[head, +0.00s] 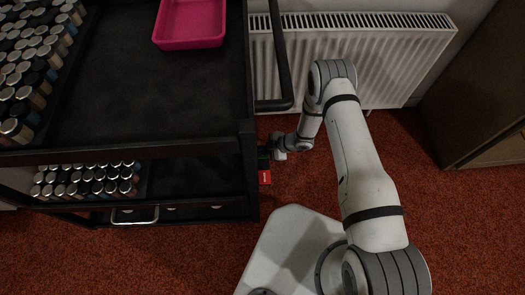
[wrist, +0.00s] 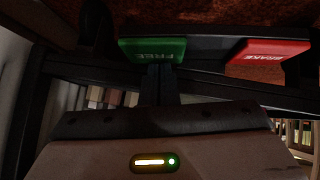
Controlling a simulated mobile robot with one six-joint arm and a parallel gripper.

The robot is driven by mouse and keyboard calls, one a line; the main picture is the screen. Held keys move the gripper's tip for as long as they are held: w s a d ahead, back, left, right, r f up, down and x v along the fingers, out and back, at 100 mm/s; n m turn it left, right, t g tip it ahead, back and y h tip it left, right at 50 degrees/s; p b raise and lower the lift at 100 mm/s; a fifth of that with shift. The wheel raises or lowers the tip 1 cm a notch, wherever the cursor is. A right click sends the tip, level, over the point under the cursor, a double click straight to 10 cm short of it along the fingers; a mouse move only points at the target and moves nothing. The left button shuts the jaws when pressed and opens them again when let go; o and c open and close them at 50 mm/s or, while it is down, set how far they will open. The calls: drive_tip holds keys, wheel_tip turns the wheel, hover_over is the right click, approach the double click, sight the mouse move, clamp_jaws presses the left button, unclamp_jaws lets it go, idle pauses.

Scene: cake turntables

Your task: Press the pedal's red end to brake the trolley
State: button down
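The black trolley (head: 249,150) stands at the left of the head view. Its pedal shows low at the trolley's right side, with the red end (head: 265,177) uncovered. In the wrist view the red end (wrist: 268,52), marked BRAKE, is at upper right, and the green end (wrist: 152,50), marked FREE, is at upper centre. My gripper (wrist: 161,78) points at the green end, left of the red end; its dark fingers look shut together with nothing between them. I cannot tell whether they touch the green end. In the head view the fingers are too small to make out.
A pink tray (head: 190,42) and several silver-capped jars (head: 30,70) are on the trolley. A white radiator (head: 375,40) stands behind my arm, and a brown cabinet (head: 480,90) is at right. Red carpet (head: 420,215) is clear at right.

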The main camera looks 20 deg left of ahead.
drive_tip(key=shift+w+f, duration=0.1)
drive_tip(key=shift+f, duration=0.05)
drive_tip(key=shift+w+a+f+b, duration=0.2)
drive_tip(key=shift+w+f+b, duration=0.1)
drive_tip(key=shift+b, duration=0.25)
drive_tip(key=shift+r, duration=0.2)
drive_tip(key=shift+r+p, duration=0.55)
drive_tip(key=shift+r, duration=0.1)
